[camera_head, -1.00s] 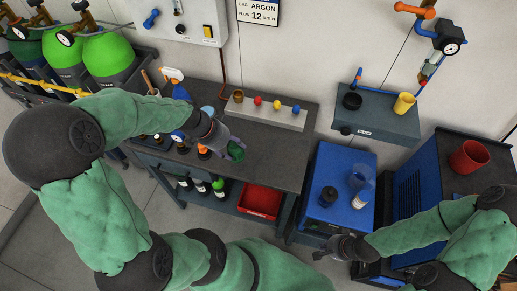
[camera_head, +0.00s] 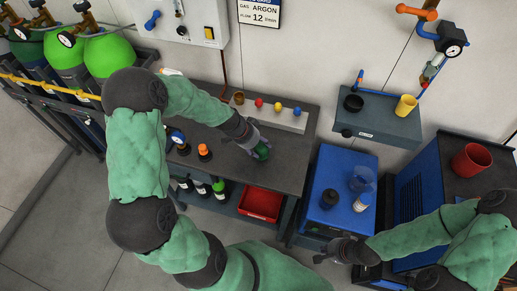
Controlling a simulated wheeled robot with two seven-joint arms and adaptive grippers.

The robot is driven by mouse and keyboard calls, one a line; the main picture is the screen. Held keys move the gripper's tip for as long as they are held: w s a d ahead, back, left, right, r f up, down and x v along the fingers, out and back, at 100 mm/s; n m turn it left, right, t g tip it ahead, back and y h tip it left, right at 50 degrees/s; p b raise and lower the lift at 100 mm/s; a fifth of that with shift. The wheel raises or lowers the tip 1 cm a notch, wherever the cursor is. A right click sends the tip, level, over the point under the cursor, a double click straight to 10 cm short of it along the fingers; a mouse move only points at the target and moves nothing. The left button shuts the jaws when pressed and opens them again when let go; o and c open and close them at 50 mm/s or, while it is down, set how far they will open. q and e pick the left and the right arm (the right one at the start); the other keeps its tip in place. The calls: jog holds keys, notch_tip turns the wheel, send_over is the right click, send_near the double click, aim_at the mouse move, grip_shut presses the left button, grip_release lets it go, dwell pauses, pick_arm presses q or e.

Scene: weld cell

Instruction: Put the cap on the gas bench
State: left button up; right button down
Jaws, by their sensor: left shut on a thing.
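My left gripper (camera_head: 251,144) is shut on a green cap (camera_head: 262,151). It holds the cap over the dark bench top (camera_head: 280,178), right of the middle and in front of the pale strip. From this angle I cannot tell whether the cap touches the top. The gripper hides part of the cap. My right gripper (camera_head: 322,257) is low at the lower middle right, in front of the blue cabinet and away from the cap. Its fingers are too small to tell if they are open.
The pale strip (camera_head: 285,118) at the bench's back bears small coloured knobs and a brown cup (camera_head: 239,98). A red bin (camera_head: 260,202) is on the lower shelf. A blue cabinet (camera_head: 325,213) stands to the right. The front right bench top is clear.

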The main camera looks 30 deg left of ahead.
pick_arm(q)
notch_tip(320, 180, down, 2)
jog(key=shift+c, duration=0.5)
jog(key=o, duration=1.4)
jog(key=shift+c, duration=0.2)
jog(key=shift+s+a+r, duration=0.1)
jog(key=shift+a+r, duration=0.1)
jog(key=shift+r, duration=0.35)
jog(key=p+v, duration=0.1)
jog(key=v, duration=1)
jog(key=shift+p, duration=0.35)
jog(key=shift+s, duration=0.15)
